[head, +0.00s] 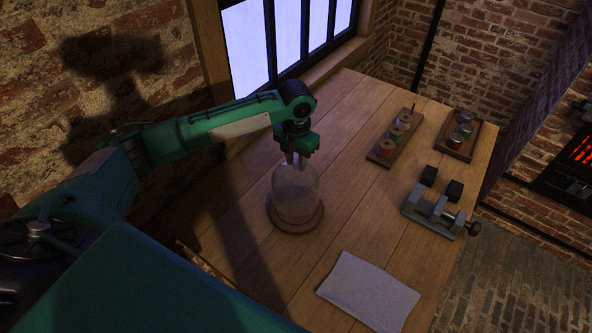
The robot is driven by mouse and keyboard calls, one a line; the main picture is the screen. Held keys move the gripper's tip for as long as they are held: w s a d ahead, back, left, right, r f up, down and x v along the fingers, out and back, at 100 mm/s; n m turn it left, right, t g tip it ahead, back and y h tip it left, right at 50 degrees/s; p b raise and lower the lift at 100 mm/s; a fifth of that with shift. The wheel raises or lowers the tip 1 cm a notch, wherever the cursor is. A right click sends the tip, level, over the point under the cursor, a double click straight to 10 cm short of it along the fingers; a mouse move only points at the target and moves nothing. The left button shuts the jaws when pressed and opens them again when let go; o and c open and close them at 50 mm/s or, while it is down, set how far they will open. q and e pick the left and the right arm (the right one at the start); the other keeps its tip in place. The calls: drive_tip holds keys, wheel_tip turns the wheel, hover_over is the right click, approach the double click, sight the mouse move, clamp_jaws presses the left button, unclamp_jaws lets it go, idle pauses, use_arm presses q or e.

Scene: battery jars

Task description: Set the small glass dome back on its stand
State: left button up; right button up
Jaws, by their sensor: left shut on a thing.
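The small glass dome (295,193) is a clear, upright jar shape near the middle of the wooden table. Its lower edge appears at or just above the round wooden stand (313,222); I cannot tell whether it touches. My left gripper (297,162) points down and is shut on the top of the dome. The exact grip point is small and dark. My right gripper is not in view.
A pale cloth (368,290) lies at the front of the table (345,215). A grey vise (434,214) with dark blocks stands at the right. A spool rack (385,150) and a tray of small jars (455,148) sit at the back. A window is behind the arm.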

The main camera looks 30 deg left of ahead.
sight(296, 167)
use_arm(q)
wheel_tip(296, 167, down, 5)
drive_tip(key=shift+f+p, duration=0.2)
drive_tip(key=shift+p, duration=0.35)
drive_tip(key=shift+f, duration=0.1)
drive_tip(key=shift+f, duration=0.1)
drive_tip(key=o, duration=1.1)
wheel_tip(296, 167, up, 12)
drive_tip(key=b, duration=0.3)
drive_tip(key=shift+r, duration=0.2)
